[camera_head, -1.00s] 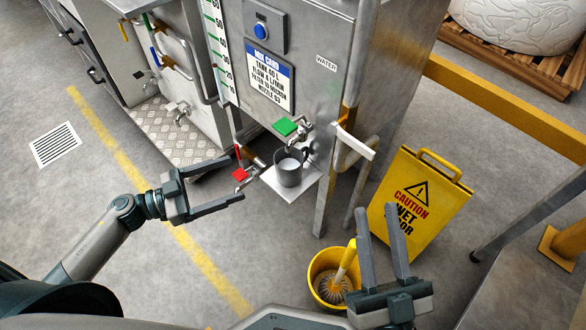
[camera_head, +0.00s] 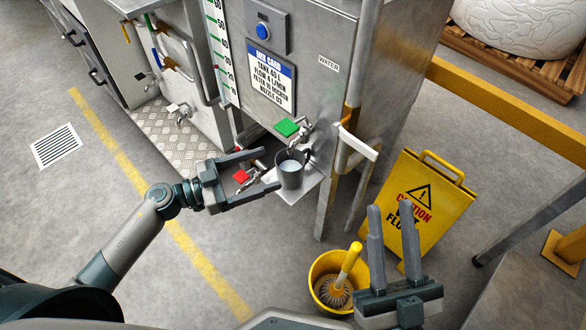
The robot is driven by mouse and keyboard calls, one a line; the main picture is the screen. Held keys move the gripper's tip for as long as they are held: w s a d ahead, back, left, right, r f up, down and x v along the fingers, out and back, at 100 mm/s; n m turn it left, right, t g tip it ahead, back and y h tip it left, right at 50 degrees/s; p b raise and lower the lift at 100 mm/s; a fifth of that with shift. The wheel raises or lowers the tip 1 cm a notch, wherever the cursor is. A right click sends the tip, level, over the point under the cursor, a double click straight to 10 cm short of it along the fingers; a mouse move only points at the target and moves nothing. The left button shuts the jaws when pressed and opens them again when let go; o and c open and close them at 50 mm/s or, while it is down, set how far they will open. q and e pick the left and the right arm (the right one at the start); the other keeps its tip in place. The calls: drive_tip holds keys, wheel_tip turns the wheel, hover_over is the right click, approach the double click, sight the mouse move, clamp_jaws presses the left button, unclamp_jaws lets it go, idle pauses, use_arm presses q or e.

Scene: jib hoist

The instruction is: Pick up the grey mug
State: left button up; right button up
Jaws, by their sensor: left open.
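The grey mug (camera_head: 291,172) stands upright on a pale square plate (camera_head: 306,187) below the taps of the steel tank cabinet. Its inside looks light, and its handle is on the upper right. My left gripper (camera_head: 272,169) is open, with its two fingers pointing right toward the mug. The lower fingertip is close to the mug's left side; I cannot tell whether it touches. My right gripper (camera_head: 391,208) is empty with its fingers apart, pointing up the picture in front of the yellow sign.
A green-handled tap (camera_head: 290,127) is just above the mug and a red-handled tap (camera_head: 243,177) lies behind my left fingers. A yellow bucket (camera_head: 318,271) with a brush and a caution sign (camera_head: 428,205) stand to the right.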

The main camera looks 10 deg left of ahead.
use_arm(q)
drive_tip(key=shift+x, duration=1.7)
use_arm(e)
drive_tip(key=shift+w+d+r+t, duration=0.15)
drive_tip(key=shift+d+r+t, duration=0.15)
drive_tip(key=shift+r, duration=0.15)
drive_tip(key=shift+w+d+r+t, duration=0.2)
drive_tip(key=shift+r+t, duration=0.1)
drive_tip(key=shift+r, duration=0.15)
drive_tip(key=shift+s+f, duration=0.1)
